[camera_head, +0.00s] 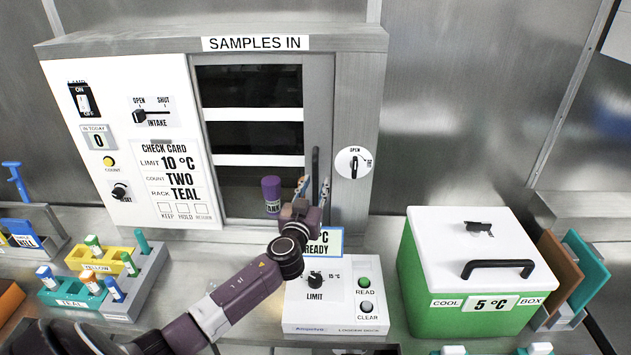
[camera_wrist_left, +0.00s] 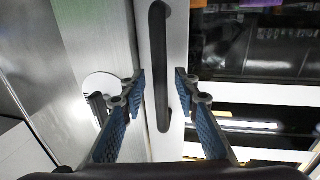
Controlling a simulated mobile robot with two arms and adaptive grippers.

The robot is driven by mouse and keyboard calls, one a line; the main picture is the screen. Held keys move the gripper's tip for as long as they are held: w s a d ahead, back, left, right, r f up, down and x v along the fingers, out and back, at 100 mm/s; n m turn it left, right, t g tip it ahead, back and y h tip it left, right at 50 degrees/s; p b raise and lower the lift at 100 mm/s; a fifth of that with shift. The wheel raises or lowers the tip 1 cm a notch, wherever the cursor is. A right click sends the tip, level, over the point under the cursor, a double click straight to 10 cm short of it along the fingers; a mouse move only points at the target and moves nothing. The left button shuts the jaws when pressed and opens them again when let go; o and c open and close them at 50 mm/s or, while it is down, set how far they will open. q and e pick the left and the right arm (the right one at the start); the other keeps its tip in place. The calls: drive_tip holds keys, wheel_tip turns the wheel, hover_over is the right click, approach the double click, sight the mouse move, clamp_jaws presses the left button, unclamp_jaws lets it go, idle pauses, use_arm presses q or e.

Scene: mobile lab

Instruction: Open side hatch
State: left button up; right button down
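The hatch (camera_head: 318,110) is a grey-framed door over dark shelves in the "SAMPLES IN" cabinet, and it looks shut. Its upright black bar handle (camera_head: 315,165) is at its right edge; it also shows in the left wrist view (camera_wrist_left: 158,35). My left gripper (camera_head: 314,187) is at the handle's lower part. In the wrist view its blue fingers (camera_wrist_left: 160,82) are apart, one on each side of the bar, with gaps visible. A round latch (camera_head: 353,162) sits right of the hatch, its black lever upright towards "OPEN". My right gripper is out of view.
A purple tube (camera_head: 271,194) stands just left of my left gripper. The white LIMIT box (camera_head: 335,315) is below it. A green cool box (camera_head: 445,270) stands to the right. Tube racks (camera_head: 150,275) stand at the left.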

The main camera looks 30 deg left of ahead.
use_arm(q)
drive_tip(key=shift+w+a, duration=0.15)
drive_tip(key=shift+w, duration=0.2)
clamp_jaws()
